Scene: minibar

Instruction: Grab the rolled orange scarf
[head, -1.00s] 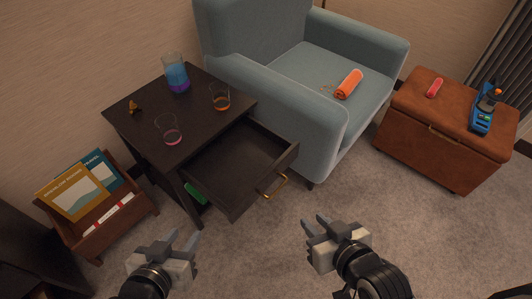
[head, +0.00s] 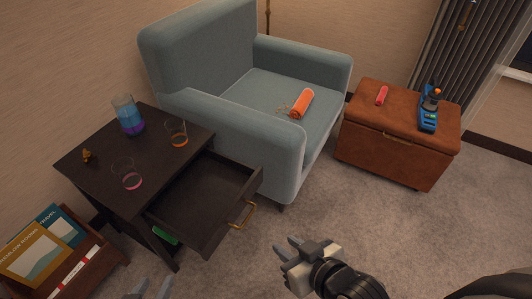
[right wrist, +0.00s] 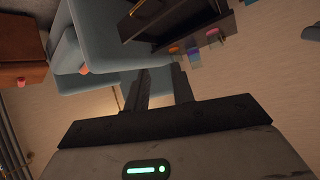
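The rolled orange scarf (head: 302,103) lies on the seat of the blue-grey armchair (head: 285,95), with its fringe spread to the left. A small orange end of it shows in the right wrist view (right wrist: 83,69). My right gripper (head: 293,250) is open and empty above the carpet, in front of the armchair and well apart from the scarf. Its two separated fingers also show in the right wrist view (right wrist: 160,88). My left gripper (head: 152,289) is at the bottom edge of the head view. Only its parted fingertips show, with nothing between them.
A dark side table (head: 85,170) with glasses has its drawer (head: 205,205) pulled out, left of the armchair. A brown ottoman (head: 385,155) stands to the right, bearing a red item (head: 382,95) and a blue device (head: 428,110). Carpet between them is clear.

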